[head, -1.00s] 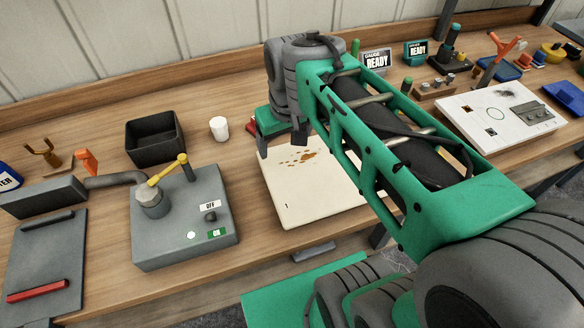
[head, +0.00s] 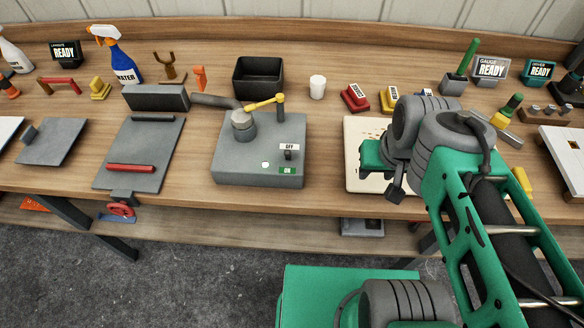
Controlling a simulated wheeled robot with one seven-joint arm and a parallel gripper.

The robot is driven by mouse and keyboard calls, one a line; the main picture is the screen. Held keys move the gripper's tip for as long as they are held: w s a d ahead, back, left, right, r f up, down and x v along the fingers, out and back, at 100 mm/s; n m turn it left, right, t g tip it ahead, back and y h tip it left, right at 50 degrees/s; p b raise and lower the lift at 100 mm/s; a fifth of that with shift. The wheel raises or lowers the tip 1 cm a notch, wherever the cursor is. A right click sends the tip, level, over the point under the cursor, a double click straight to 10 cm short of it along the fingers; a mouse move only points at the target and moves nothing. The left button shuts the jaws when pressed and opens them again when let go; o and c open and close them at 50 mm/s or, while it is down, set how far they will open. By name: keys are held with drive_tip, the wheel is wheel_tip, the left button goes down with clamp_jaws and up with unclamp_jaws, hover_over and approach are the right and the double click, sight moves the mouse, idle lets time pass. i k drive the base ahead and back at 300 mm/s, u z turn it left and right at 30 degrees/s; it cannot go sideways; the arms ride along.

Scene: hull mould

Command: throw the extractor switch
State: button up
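The extractor unit is a grey box (head: 232,165) on the bench, left of centre, with a round grey post and a yellow lever on top. Its switch (head: 288,153) is a small dark lever on the front right, between a white OFF label (head: 289,146) and a green ON label (head: 287,170). A pale green lamp (head: 265,164) shows left of the switch. My gripper (head: 386,184) is over the white board, to the right of the box and apart from it. Its fingers are partly hidden, and I see nothing held.
A grey pipe (head: 214,101) joins the box to a grey hood (head: 156,98) on its left. A black bin (head: 258,75) and a white cup (head: 317,87) stand behind it. The stained white board (head: 356,180) lies to its right. Bare wood separates box and board.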

sight(287, 152)
drive_tip(key=k, duration=0.25)
drive_tip(key=z, duration=2.15)
drive_tip(key=k, duration=1.4)
drive_tip(key=u, duration=1.65)
drive_tip(key=i, duration=1)
